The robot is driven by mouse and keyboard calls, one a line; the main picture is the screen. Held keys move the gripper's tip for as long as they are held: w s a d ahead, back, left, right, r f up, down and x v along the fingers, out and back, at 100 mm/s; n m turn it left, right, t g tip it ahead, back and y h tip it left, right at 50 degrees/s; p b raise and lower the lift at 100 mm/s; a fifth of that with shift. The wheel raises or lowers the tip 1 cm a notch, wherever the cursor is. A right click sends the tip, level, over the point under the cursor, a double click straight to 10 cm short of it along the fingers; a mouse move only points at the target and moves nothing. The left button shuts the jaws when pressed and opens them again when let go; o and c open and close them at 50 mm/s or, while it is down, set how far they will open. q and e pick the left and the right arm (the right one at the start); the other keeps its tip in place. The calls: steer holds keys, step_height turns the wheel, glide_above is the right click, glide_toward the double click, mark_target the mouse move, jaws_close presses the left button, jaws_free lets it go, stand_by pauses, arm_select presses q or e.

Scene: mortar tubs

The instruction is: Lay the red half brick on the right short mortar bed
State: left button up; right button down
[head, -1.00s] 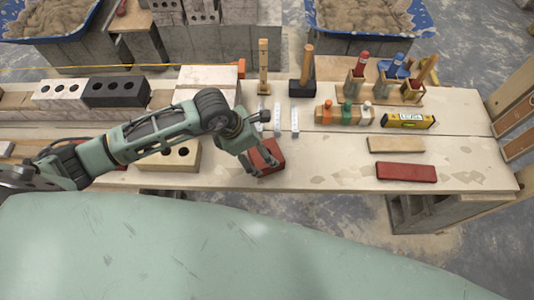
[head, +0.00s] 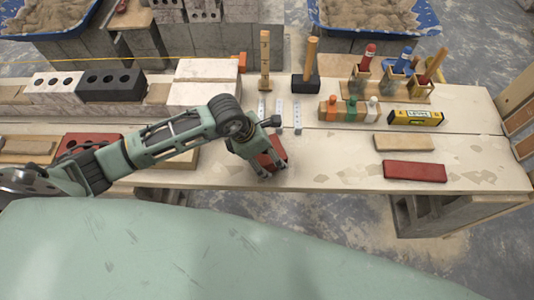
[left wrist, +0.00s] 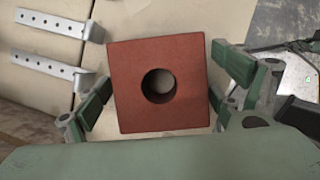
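The red half brick (left wrist: 130,65), square with one round hole, lies on the table top at the near edge; in the head view it (head: 276,157) shows partly behind my left gripper (head: 265,165). In the left wrist view my left gripper (left wrist: 160,100) has one finger on each side of the brick, very close to its sides. I cannot tell whether the pads press on it. A short tan strip (head: 157,93), apparently the right short mortar bed, lies on the wall course between the black brick (head: 112,86) and the pale block. My right gripper is not in view.
The pale block (head: 205,93) stands right of the strip. Metal strips (head: 279,114), a mallet (head: 306,80), coloured-topped bottles (head: 352,108), a yellow level (head: 415,117) and a long red piece (head: 415,171) are to the right. A red holed brick (head: 88,142) lies left, partly behind my arm.

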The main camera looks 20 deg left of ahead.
arm_select(q)
steer(key=c, duration=1.7)
steer(key=shift+w+r, duration=0.1)
steer(key=shift+c, duration=0.5)
